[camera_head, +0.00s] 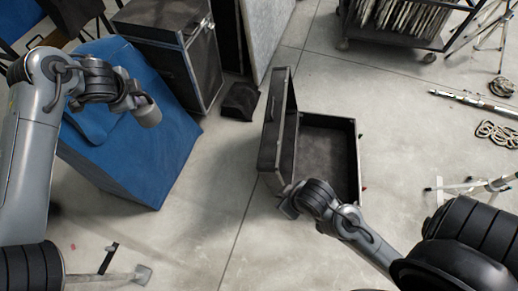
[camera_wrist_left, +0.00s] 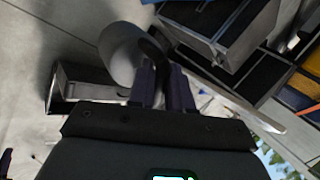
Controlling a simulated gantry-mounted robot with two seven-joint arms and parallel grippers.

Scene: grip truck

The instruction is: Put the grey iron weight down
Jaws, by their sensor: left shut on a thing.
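The grey iron weight (camera_head: 149,113) is a small rounded grey body at the end of my left arm, in front of the blue covered block. In the left wrist view the weight (camera_wrist_left: 124,52) shows as a smooth grey round shape. A dark curved part of it lies between the fingers of my left gripper (camera_wrist_left: 161,68), which are shut on it. In the head view my left gripper (camera_head: 135,103) is small and partly hidden. My right gripper (camera_head: 290,206) is beside the open case at the lower middle; its fingers are too unclear to judge.
A blue covered block (camera_head: 150,160) stands at left, with a black case (camera_head: 165,50) behind it. An open black case (camera_head: 355,165) lies on the floor, lid raised. A rolling cart (camera_head: 400,25) stands at the back right. Concrete floor is clear between block and open case.

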